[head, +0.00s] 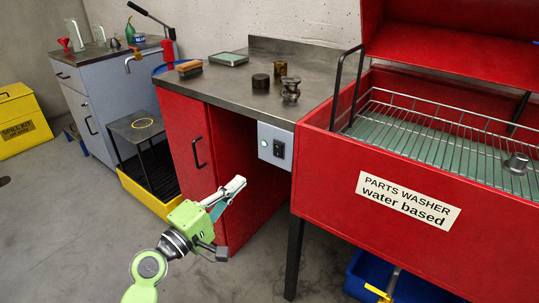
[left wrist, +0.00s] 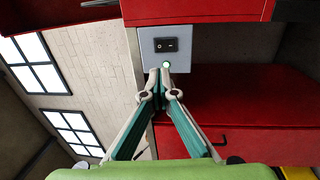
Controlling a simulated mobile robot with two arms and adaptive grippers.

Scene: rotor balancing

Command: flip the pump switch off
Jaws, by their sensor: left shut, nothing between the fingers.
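The pump switch (head: 279,149) is a black rocker on a grey box (head: 263,153) at the front of the bench, left of the parts washer. It also shows in the left wrist view (left wrist: 166,45), with two marks on its face. A pale green lamp (head: 265,142) sits beside the switch on the box and looks lit. My left gripper (head: 236,186) is shut and empty, in front of the bench, below and left of the box in the head view. In the left wrist view its fingertips (left wrist: 160,72) overlap the box's edge near the lamp; contact cannot be told.
The red parts washer (head: 330,165) with a wire rack (head: 440,130) stands at right. The steel bench top (head: 225,85) holds a brush (head: 188,69) and small metal parts. A red cabinet door (head: 185,135) is under it. A yellow tray (head: 150,195) lies left.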

